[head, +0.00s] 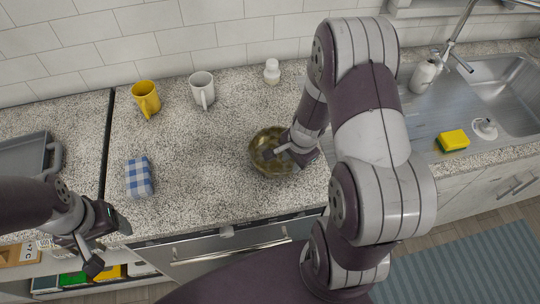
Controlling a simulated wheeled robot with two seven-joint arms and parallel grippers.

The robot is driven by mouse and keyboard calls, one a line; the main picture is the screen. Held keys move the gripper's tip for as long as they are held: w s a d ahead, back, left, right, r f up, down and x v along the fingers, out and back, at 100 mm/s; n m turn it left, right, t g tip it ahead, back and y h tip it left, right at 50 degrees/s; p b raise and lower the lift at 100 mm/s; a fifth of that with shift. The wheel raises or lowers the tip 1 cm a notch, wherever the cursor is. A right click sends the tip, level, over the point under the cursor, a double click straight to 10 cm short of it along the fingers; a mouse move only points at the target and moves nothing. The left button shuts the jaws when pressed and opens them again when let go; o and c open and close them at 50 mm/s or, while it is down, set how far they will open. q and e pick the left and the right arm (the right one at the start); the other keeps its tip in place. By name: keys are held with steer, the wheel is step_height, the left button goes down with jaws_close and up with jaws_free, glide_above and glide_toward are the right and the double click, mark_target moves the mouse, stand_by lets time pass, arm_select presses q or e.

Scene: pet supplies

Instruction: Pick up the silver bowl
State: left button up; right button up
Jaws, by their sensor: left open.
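The silver bowl (262,141) stands on the speckled countertop near its front edge, in the middle of the head view. It is round and shiny, with brownish reflections inside. My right gripper (276,151) reaches down from the right, with its fingers over the bowl's right side. The gripper hides part of that side. I cannot tell whether the fingers touch the rim or hold it. My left gripper (103,245) is open and empty at the lower left, in front of the counter edge and away from the bowl.
A yellow mug (146,98), a white mug (202,91) and a small white bottle (272,72) stand behind the bowl. A folded blue checked cloth (139,177) lies to the left. A sink (499,95) and yellow sponge (453,140) are at right.

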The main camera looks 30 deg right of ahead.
mark_target(296, 175)
steer(key=f, duration=0.2)
steer(key=d+f, duration=0.1)
steer(key=f, duration=0.1)
steer(key=shift+s+d+f+b, duration=0.2)
steer(key=shift+f+b, duration=0.15)
steer(key=shift+w+a+f, duration=0.1)
steer(key=shift+w+a, duration=0.05)
steer(key=shift+a, duration=0.05)
steer(key=shift+w+a, duration=0.15)
steer(key=shift+a, duration=0.2)
steer(key=shift+c, duration=0.4)
steer(key=c, duration=0.5)
steer(key=shift+s+d, duration=0.2)
steer(key=shift+d, duration=0.1)
jaws_close()
arm_select(q)
steer(key=shift+s+d+f, duration=0.15)
steer(key=shift+d, duration=0.25)
steer(key=shift+s+d+f, duration=0.1)
steer(key=shift+s+d, duration=0.05)
steer(key=shift+d, duration=0.2)
steer(key=shift+a, duration=0.1)
arm_select(e)
steer(key=shift+w+a, duration=0.1)
